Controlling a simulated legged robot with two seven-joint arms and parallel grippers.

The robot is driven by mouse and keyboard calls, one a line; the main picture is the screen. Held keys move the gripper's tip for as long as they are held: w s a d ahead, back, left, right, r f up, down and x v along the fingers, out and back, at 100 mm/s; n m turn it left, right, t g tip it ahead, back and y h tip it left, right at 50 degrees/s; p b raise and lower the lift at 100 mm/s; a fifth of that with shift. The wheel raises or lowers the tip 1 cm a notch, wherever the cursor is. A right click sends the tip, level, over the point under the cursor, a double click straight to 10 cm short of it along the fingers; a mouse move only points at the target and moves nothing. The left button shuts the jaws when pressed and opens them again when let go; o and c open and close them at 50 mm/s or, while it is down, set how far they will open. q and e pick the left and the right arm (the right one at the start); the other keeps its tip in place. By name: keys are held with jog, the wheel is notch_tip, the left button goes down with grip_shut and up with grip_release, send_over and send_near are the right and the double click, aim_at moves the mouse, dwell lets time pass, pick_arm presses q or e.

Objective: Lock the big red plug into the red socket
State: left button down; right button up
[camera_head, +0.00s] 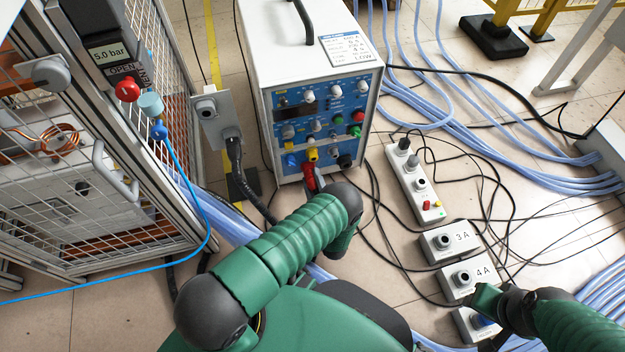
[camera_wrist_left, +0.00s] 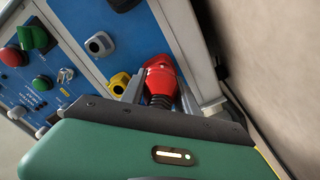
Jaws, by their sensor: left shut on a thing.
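The big red plug (camera_head: 309,177) is at the lower front of the blue panel on the white power unit (camera_head: 300,85). It also shows in the left wrist view (camera_wrist_left: 160,72), with its black ribbed end towards me. My left gripper (camera_wrist_left: 162,96) is shut on the plug, a finger on each side of its rear part. In the head view my left arm hides most of this gripper. The red socket is hidden behind the plug, so how deep it sits and whether it is locked cannot be told. My right gripper (camera_head: 488,305) is beside the 4 A box; its jaws are unclear.
A yellow connector (camera_head: 312,153) and a blue one (camera_head: 291,160) are close to the plug. A white power strip (camera_head: 413,180), a 3 A box (camera_head: 449,241) and a 4 A box (camera_head: 469,278) stand right. A mesh cage (camera_head: 110,225) stands left. Cables cover the floor.

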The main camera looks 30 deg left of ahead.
pick_arm(q)
jog(key=shift+w+m, duration=0.1)
jog(key=shift+m, duration=0.8)
jog(key=c, duration=0.8)
grip_release()
jog(key=shift+c, duration=0.2)
